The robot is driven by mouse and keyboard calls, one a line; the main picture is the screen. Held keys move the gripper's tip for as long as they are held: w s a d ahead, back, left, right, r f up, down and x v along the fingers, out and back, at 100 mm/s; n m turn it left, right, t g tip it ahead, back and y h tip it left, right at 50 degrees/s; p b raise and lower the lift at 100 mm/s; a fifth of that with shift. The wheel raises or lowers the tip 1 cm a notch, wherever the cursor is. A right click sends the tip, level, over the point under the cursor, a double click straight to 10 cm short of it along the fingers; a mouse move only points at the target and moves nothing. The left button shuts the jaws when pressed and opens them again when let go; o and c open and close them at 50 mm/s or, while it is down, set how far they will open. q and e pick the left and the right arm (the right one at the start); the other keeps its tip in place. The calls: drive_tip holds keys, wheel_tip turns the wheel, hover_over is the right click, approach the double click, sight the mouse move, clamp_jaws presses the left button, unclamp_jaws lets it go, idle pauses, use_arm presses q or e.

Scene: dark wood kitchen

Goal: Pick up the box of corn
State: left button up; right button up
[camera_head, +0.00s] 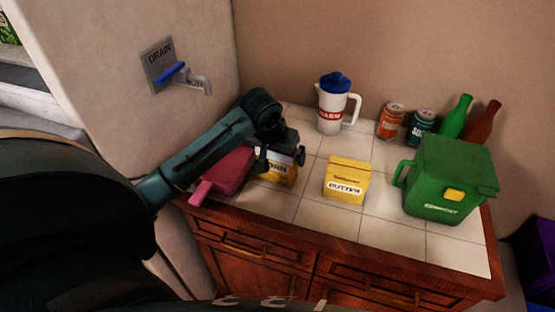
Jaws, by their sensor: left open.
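The box of corn (283,177) is a yellow box with a dark label reading "ORN", upright on the white tiled counter (310,213). My left gripper (280,160) comes in from the left and is at the top of this box, with a finger showing on either side of its upper part. The gripper is open. The gripper and wrist hide the box's top and part of its left side. I cannot tell whether the fingers touch the box. My right gripper is not in view.
A white pitcher (333,106), two cans (391,121), (420,127), two bottles (457,118), (483,122) and a green container (447,180) stand behind and right.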

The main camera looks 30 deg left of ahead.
use_arm(q)
drive_tip(key=shift+c, duration=0.2)
drive_tip(key=c, duration=1)
drive_tip(key=shift+r, duration=0.1)
drive_tip(key=shift+c, duration=0.2)
drive_tip(key=shift+r, duration=0.1)
